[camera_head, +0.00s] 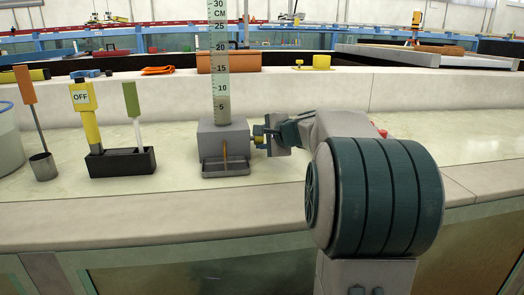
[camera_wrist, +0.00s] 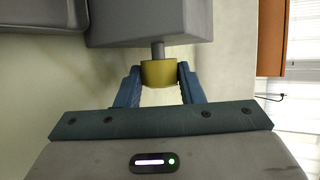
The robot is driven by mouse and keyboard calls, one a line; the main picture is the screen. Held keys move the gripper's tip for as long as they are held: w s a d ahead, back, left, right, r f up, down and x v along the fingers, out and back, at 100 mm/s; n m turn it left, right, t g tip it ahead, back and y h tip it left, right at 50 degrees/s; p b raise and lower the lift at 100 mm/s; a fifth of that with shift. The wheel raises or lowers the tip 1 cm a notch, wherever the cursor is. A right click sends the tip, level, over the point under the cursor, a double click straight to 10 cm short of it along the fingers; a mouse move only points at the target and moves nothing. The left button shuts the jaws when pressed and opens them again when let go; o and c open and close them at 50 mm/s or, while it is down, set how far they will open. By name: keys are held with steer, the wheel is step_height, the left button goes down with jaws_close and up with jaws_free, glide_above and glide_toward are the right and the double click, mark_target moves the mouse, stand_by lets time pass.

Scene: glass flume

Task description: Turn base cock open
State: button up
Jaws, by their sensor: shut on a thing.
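The base cock is a yellow knob (camera_wrist: 158,74) on a short grey stem from the side of the grey base block (camera_head: 222,137). In the head view the knob (camera_head: 258,141) is small and partly covered by my gripper. My gripper (camera_wrist: 159,82) has its two blue fingers on either side of the knob and is shut on it. My gripper also shows at the right side of the block in the head view (camera_head: 262,137). A graduated tube (camera_head: 219,70) stands upright on the block. An orange strip (camera_head: 225,151) shows on the block's front. Whether the cock is open cannot be told.
Left of the block, a black holder (camera_head: 121,162) carries a yellow tool marked OFF (camera_head: 82,97) and a green-handled tool (camera_head: 131,99). A grey cup (camera_head: 43,166) with an orange-handled tool stands farther left. An orange-brown box (camera_head: 245,61) lies on the ledge behind. The counter front is clear.

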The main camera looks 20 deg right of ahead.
steer(key=shift+t+b, duration=0.6)
steer(key=shift+b, duration=0.5)
steer(key=o, duration=1)
steer(key=p+v, duration=0.3)
steer(key=v, duration=1.1)
steer(key=shift+f, duration=0.15)
